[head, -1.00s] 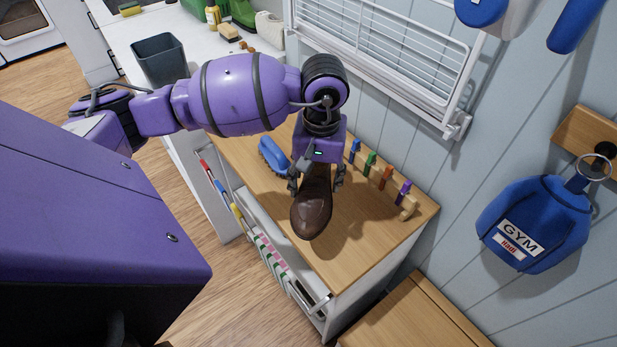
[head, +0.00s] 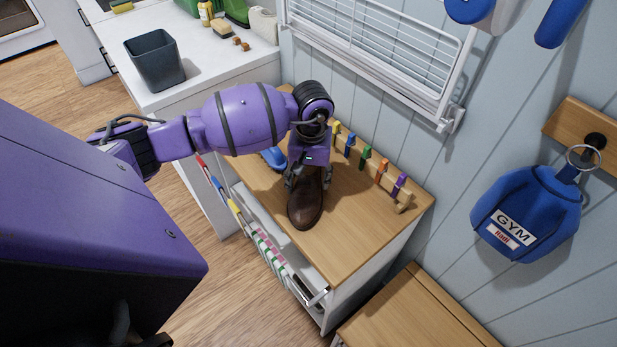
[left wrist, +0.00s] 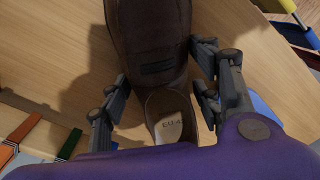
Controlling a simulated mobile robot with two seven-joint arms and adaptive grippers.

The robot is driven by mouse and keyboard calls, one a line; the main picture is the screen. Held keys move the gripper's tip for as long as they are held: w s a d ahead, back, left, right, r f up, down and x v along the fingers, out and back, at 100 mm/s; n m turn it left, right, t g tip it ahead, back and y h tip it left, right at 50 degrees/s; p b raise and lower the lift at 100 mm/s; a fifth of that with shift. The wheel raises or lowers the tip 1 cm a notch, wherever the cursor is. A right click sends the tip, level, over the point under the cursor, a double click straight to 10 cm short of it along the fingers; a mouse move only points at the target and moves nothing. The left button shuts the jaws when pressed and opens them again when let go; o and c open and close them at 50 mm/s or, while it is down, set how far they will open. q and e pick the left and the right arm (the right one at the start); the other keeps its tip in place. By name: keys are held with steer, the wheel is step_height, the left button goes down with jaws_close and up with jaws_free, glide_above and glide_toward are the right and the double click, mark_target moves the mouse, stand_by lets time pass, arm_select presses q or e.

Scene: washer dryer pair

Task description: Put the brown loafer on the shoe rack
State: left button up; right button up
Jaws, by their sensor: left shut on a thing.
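The brown loafer (head: 305,204) is in my left gripper (head: 308,178), over the wooden top of the low cabinet (head: 364,232). Its toe points toward the front of the cabinet top. In the left wrist view the gripper's fingers (left wrist: 160,97) stand on both sides of the loafer (left wrist: 150,50) near its opening, and its pale insole shows. I cannot tell whether the sole touches the wood. My right gripper is not in view. I cannot identify a shoe rack for sure.
A blue brush-like item (head: 273,158) lies left of the gripper. A wooden rail with coloured pegs (head: 366,153) stands along the wall side. A lower wooden top (head: 408,312) is at the bottom right. A blue gym bag (head: 527,215) hangs on the wall. A grey bin (head: 157,62) stands on the white counter.

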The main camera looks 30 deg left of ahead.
arm_select(q)
steer(key=shift+f, duration=0.1)
steer(key=o, duration=1)
steer(key=shift+f, duration=0.15)
steer(key=shift+o, duration=1)
